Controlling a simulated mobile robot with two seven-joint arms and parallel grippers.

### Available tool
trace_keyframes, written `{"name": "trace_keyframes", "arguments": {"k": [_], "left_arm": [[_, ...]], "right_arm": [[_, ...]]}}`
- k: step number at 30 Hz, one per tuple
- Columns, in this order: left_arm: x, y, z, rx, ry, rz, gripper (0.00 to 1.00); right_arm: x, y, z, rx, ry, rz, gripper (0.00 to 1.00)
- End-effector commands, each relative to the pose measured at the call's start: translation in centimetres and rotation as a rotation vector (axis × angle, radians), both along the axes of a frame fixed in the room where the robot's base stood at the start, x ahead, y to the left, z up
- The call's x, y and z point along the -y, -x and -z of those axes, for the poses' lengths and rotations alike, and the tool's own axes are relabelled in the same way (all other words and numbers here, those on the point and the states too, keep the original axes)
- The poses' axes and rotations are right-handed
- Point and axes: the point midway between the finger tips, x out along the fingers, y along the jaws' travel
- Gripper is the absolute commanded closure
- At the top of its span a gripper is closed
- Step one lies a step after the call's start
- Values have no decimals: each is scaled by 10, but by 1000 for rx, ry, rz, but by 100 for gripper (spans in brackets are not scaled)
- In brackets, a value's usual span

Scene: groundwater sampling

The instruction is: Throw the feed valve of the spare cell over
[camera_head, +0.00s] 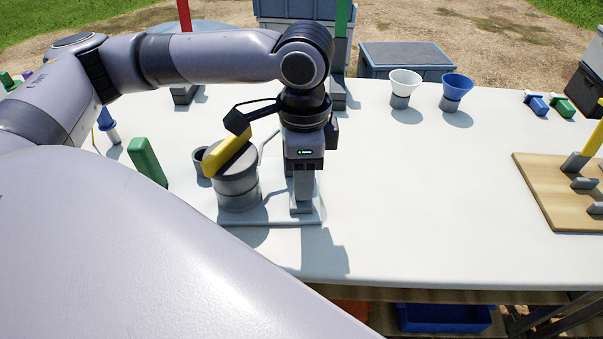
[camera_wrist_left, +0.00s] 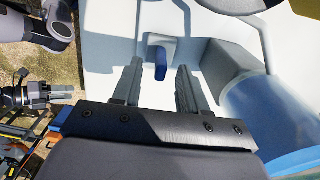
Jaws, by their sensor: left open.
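My left gripper (camera_head: 303,205) points down at the grey base plate (camera_head: 283,217), just right of a grey cylindrical cell (camera_head: 238,188) with a yellow bar on top. In the left wrist view my left gripper (camera_wrist_left: 157,85) is open, its two fingers apart. A small grey fitting with a blue lever (camera_wrist_left: 161,62), which looks like the feed valve, shows between and beyond the fingertips. I cannot tell if they touch it. In the head view the gripper hides this valve. A dark gripper (camera_wrist_left: 58,94), apparently my right one, shows at the left of the wrist view.
A green block (camera_head: 147,161) stands left of the cell. A white funnel (camera_head: 404,82) and a blue funnel (camera_head: 456,88) stand at the back. A wooden board (camera_head: 550,200) lies at the right. The middle of the white table (camera_head: 420,190) is clear.

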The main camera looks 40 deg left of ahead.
Motion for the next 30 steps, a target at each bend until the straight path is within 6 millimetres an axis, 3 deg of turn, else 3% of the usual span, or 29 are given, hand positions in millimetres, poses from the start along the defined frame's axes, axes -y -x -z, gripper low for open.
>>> {"name": "trace_keyframes", "arguments": {"k": [1,5,11,21,30], "left_arm": [[0,0,0,0,0,0,57],[0,0,0,0,0,0,100],[1,2,0,5,-5,2,100],[19,26,9,141,-114,7,100],[20,28,11,150,-122,2,100]], "right_arm": [[0,0,0,0,0,0,55],[0,0,0,1,1,-1,55],[0,0,-1,1,1,-1,55],[0,0,-7,1,1,0,55],[0,0,-6,0,1,0,55]]}}
